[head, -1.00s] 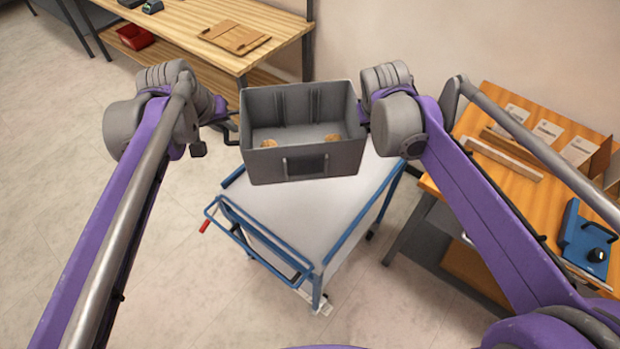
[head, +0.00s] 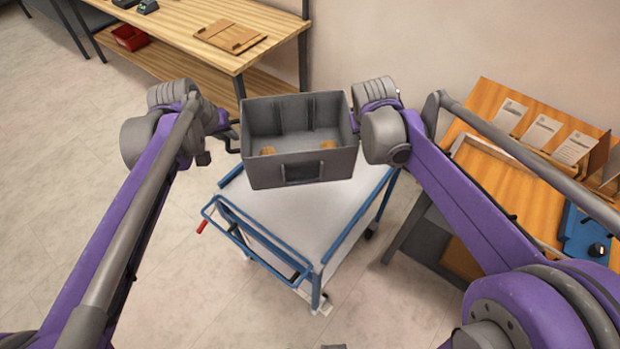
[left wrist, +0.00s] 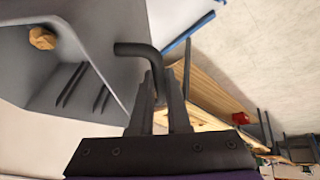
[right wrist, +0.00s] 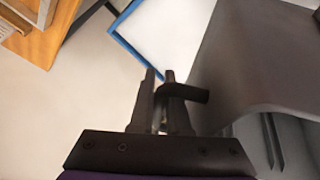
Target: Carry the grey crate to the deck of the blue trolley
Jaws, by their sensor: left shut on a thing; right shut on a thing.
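The grey crate (head: 265,174) hangs level between my grippers in the head view, above the deck (head: 335,208) of the blue trolley (head: 222,215). Brown items (head: 328,144) lie inside it. My left gripper (head: 232,140) is shut on a dark bent handle at the crate's left end; the handle also shows in the left wrist view (left wrist: 138,49). My right gripper (right wrist: 160,88) is shut on the matching handle at the right end, beside the crate wall (right wrist: 245,70). The visible deck is bare. The crate hides its far part.
A wooden workbench (head: 180,25) with a red bin (head: 130,37) and flat cardboard stands behind at the left. An orange-brown table (head: 500,180) with cards and a blue device (head: 585,235) stands at the right, near my right arm. The floor at left is clear.

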